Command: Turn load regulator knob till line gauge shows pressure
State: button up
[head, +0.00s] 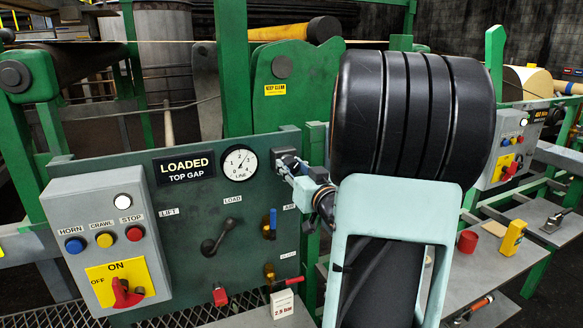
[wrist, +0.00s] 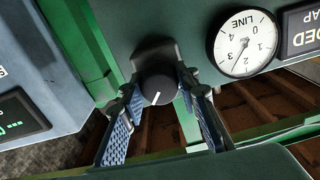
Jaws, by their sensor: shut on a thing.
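The load regulator knob (wrist: 157,84) is black with a white pointer line and shows in the wrist view. My gripper (wrist: 158,72) is shut on it, with a blue-padded finger on each side. In the head view my gripper (head: 287,161) is at the panel's upper right, where it mostly hides the knob. The white LINE gauge (head: 239,163) is just left of it. Its needle points to the upper right, off zero, seemingly between 2 and 3. The gauge also shows upside down in the wrist view (wrist: 243,44).
The green panel (head: 185,220) carries a LOAD lever (head: 221,237), a blue-handled valve (head: 270,222) and a LOADED sign (head: 185,166). A grey button box (head: 107,245) stands at its left. My arm blocks much of the right side.

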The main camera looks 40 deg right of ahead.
jog(key=shift+f+b, duration=0.1)
jog(key=shift+b, duration=0.25)
jog(key=shift+n+b, duration=0.4)
jog(key=shift+b, duration=0.05)
jog(key=shift+n+b, duration=0.3)
jog(key=shift+b, duration=0.1)
jog(key=o, duration=1.2)
jog(key=shift+c, duration=0.2)
jog(key=shift+s, duration=0.1)
jog(key=v, duration=1.1)
jog(key=shift+s, duration=0.4)
